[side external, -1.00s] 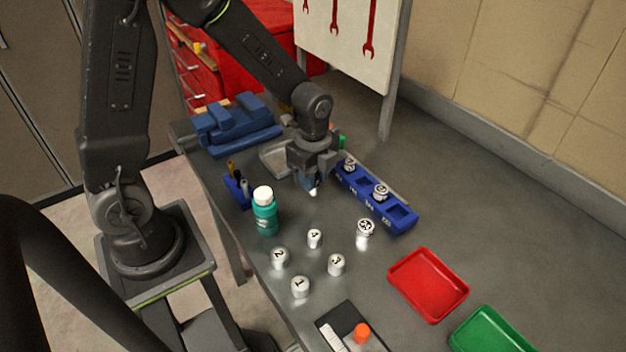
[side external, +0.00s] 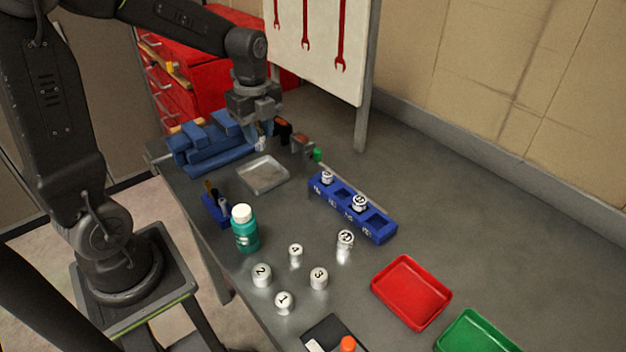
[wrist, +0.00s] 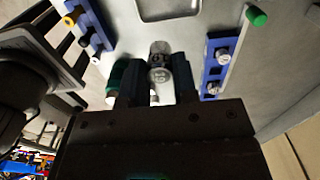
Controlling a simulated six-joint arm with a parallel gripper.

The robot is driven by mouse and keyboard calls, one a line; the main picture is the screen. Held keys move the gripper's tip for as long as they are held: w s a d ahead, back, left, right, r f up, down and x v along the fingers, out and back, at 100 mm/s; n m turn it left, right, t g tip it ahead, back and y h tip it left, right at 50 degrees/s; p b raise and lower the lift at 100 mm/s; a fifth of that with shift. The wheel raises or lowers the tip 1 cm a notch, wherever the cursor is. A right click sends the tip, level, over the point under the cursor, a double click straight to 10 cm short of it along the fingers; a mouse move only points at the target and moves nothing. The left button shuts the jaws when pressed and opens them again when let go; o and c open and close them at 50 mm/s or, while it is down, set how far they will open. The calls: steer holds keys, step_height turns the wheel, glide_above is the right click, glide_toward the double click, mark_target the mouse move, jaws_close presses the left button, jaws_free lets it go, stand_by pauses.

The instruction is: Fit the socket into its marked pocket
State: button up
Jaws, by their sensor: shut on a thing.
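My gripper (side external: 258,138) is shut on a small silver socket (wrist: 159,76), which shows between the two dark fingers in the wrist view. The gripper is above the back of the bench, beyond the grey metal tray and beside the blue block-like fixture. The blue rack (side external: 392,238) stands to its right and nearer the camera, with a row of pockets. One socket (side external: 327,177) sits in its far-end pocket and another socket (side external: 359,202) in the third. The second and near-end pockets look empty. The pocket markings are too small to read surely.
Another silver socket (side external: 345,240) stands on the bench before the rack. Several numbered white-topped cylinders (side external: 262,275) and a green bottle (side external: 245,234) stand nearby. The grey tray (side external: 263,174) is empty. Red (side external: 411,291) and green (side external: 476,334) trays lie front right. A blue fixture (side external: 205,148) is at back left.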

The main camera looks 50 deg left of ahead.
steer(key=w+d+m, duration=0.3)
steer(key=w+d, duration=0.1)
steer(key=w, duration=0.3)
steer(key=w+d+f, duration=0.1)
steer(key=d+f, duration=0.1)
steer(key=d, duration=0.1)
steer(key=w+d+f, duration=0.1)
steer(key=d+f, duration=0.1)
steer(key=d, duration=0.2)
steer(key=w+d+f, duration=0.2)
steer(key=d, duration=0.1)
steer(key=shift+d+f, duration=0.15)
steer(key=shift+f, duration=2.2)
steer(key=shift+f, duration=0.15)
steer(key=o, duration=0.9)
